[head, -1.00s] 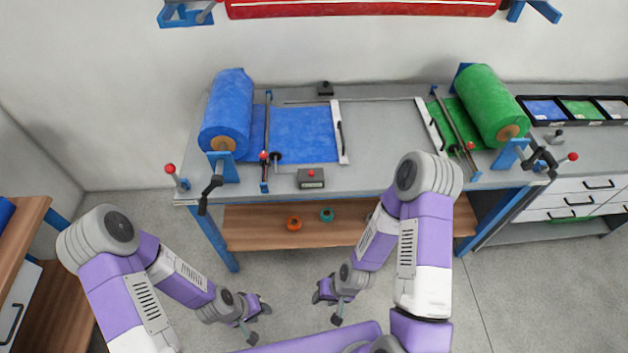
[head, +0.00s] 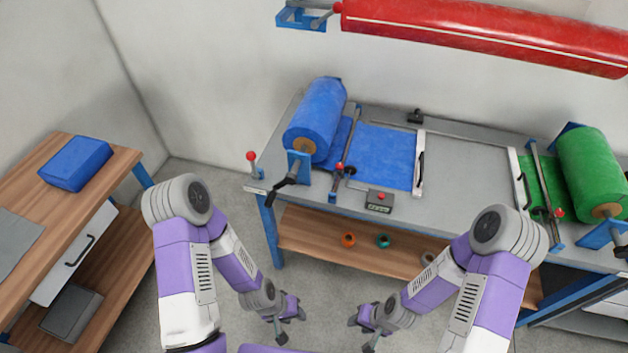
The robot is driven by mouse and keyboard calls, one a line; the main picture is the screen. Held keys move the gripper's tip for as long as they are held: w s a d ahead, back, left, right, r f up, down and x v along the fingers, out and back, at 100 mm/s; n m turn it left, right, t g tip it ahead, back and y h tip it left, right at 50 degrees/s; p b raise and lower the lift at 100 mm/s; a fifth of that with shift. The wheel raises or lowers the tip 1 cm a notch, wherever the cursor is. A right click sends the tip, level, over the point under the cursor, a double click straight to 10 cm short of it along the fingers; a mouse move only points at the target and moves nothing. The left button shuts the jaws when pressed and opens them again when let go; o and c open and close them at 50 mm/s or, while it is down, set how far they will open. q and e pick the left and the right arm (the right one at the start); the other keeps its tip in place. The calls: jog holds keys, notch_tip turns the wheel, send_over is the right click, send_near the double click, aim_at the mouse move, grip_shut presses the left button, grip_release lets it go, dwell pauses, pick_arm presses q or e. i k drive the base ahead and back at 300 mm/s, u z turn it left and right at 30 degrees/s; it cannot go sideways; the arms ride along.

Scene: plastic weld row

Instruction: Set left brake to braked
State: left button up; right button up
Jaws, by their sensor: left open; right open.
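A lever with a red knob (head: 251,158) stands at the left end of the workbench, left of the blue roll (head: 316,118); I take it as the left brake. It looks about upright; I cannot tell its setting from here. A dark crank handle (head: 288,184) hangs at the roll's front end. My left gripper (head: 288,325) is open and empty, low in front of the bench and well apart from the lever. My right gripper (head: 362,331) is open and empty, to the right of the left one.
The workbench (head: 465,165) holds a blue sheet (head: 385,152), a small control box (head: 379,201) and a green roll (head: 592,165). A red roll (head: 490,32) is mounted above. A wooden side table (head: 95,190) with a blue block (head: 75,162) stands left. Floor shows between them.

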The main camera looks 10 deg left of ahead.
aim_at(250, 156)
jog(key=u, duration=0.8)
jog(key=i, duration=0.4)
jog(key=z, duration=0.9)
